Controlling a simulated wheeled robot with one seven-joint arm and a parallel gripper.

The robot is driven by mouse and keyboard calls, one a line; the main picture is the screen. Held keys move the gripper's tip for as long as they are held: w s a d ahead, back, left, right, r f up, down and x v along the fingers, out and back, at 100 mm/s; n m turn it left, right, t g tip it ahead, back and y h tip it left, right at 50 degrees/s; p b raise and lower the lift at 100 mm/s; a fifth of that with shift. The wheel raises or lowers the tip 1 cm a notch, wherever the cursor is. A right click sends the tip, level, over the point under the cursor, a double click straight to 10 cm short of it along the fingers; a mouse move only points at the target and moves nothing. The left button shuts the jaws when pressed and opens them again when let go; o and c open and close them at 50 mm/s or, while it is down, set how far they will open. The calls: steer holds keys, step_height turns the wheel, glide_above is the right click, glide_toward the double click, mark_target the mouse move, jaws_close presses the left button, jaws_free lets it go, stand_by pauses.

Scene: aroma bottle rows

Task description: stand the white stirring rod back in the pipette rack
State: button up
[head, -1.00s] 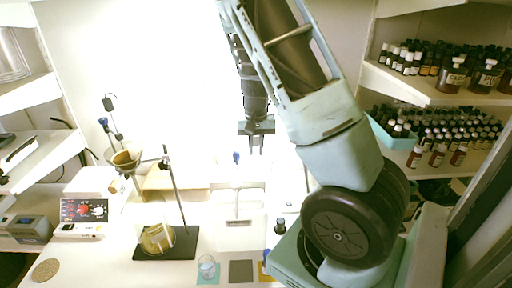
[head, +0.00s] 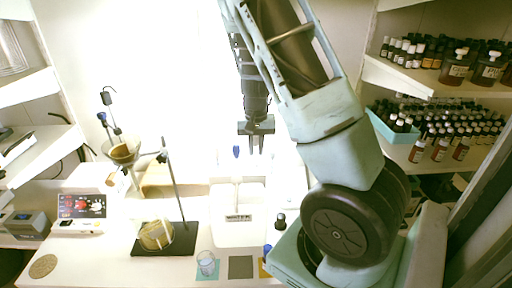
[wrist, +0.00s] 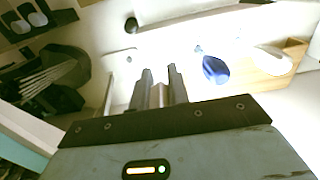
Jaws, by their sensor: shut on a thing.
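My gripper (head: 256,142) hangs fingers down above the back part of the white bench in the head view. In the wrist view my gripper (wrist: 159,72) has its two dark fingers close together on a narrow pale piece (wrist: 160,96), which looks like the white stirring rod. The rest of the rod is washed out against the bright wall and bench. A blue pipette bulb (head: 236,152) shows just left of the fingers, and the blue bulb (wrist: 215,70) is right of them in the wrist view. The pipette rack itself is too bright to make out.
A stand with a black base (head: 178,238) holds a funnel (head: 121,150) left of my gripper. A white balance-like box (head: 238,228) is below my gripper. Shelves of bottles (head: 440,125) are at right.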

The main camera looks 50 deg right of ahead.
steer(key=shift+f, duration=0.2)
steer(key=shift+f+b, duration=0.85)
steer(key=shift+b, duration=0.1)
steer(key=o, duration=0.9)
steer(key=shift+r+p, duration=2.15)
steer(key=shift+r, duration=0.35)
